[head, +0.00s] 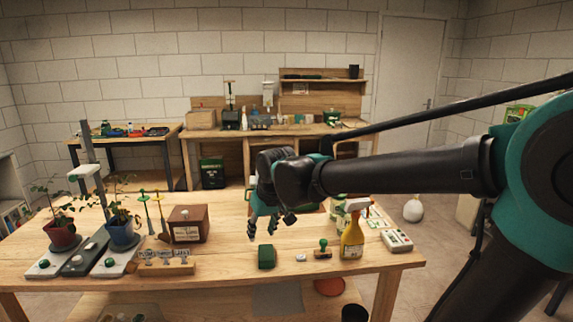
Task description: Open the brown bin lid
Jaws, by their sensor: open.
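The brown bin (187,230) stands on the wooden table, left of the middle. It is a small brown box with a pale label on its front. Its lid (188,212) lies flat on top and looks shut. My gripper (268,226) is open and points down over the table, to the right of the bin and apart from it. No object shows between its fingers.
Potted plants (122,236) and stakes stand left of the bin, with a small wooden rack (166,264) in front. A green block (266,256), a stamp (323,250), a yellow spray bottle (352,238) and a white device (397,241) stand to the right. Bare table lies between bin and gripper.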

